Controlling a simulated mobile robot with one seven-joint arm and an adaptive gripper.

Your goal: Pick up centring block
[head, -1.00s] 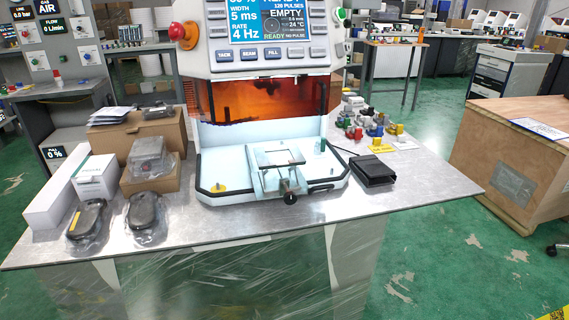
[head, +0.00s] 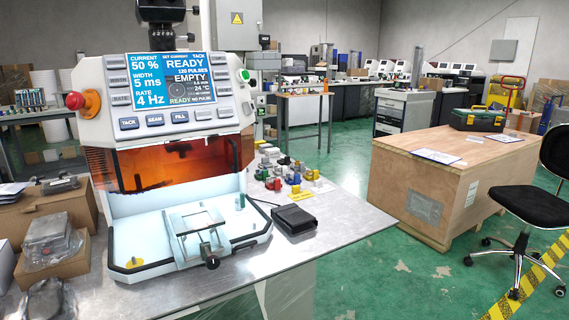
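Several small blocks and fittings (head: 290,184) in red, yellow, green, blue and grey stand on the metal bench to the right of the machine. I cannot tell which of them, if any, is the centring block. The white machine (head: 170,100) has an open, lit work bay with an orange window. In its tray a pale clamp fixture (head: 194,222) with a black knob stands empty. A small green peg (head: 241,201) and a yellow piece (head: 134,262) are also in the tray. My gripper is not in view.
A black case (head: 294,219) lies on the bench (head: 345,228) right of the machine. Cardboard boxes and bagged parts crowd the left. A wooden crate (head: 405,190) and black chair (head: 520,205) stand right. Green floor between bench and crate is clear.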

